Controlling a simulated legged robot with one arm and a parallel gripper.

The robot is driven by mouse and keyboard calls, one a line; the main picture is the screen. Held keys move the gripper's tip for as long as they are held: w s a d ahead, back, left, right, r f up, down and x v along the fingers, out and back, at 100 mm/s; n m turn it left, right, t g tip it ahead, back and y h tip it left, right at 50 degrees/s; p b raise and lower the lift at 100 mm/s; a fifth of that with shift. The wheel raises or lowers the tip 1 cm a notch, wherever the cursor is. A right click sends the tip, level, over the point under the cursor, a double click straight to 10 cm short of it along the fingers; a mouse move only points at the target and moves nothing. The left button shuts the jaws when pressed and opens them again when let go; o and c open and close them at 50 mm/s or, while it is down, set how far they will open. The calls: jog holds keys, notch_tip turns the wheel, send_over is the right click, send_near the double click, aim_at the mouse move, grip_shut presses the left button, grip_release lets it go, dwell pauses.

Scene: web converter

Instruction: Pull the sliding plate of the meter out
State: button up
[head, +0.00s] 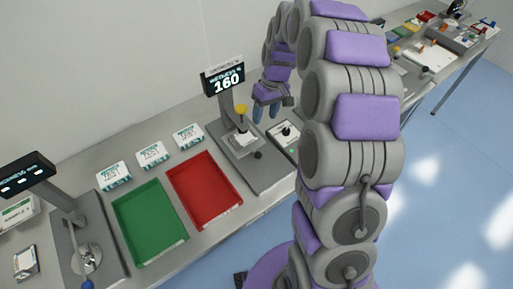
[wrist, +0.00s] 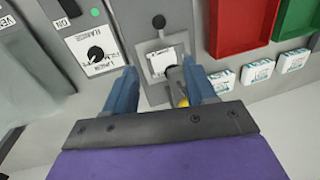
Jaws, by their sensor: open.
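The meter (head: 273,175) is a grey device with a display post reading 160 and a yellow knob (head: 241,109). Its sliding plate (head: 233,149) carries a white sample and has a black knob (head: 257,155) toward the table's front. In the wrist view, the black knob (wrist: 159,21) is above the white sample (wrist: 161,62), and the yellow knob (wrist: 183,101) shows partly between the fingers. My gripper (head: 266,111) has blue fingers and is open and empty, to the right of the meter post. In the wrist view, my gripper (wrist: 160,68) has its fingertips either side of the sample, apart from the black knob.
A control panel with a rotary dial (wrist: 95,54) lies just right of the meter in the head view. A red tray (head: 236,206) and green tray (head: 181,241) lie left, with several small boxes (head: 152,155) behind. Another device (head: 28,174) stands far left. A wall is behind.

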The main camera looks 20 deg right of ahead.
aim_at(256, 151)
jog(key=a+f, duration=0.1)
jog(key=f, duration=0.4)
jog(key=a+f+b, duration=0.1)
jog(key=f, duration=0.5)
jog(key=s+a+f+b, duration=0.1)
jog(key=f, duration=0.4)
jog(key=shift+a+f, duration=0.1)
jog(key=shift+f, duration=0.15)
grip_shut()
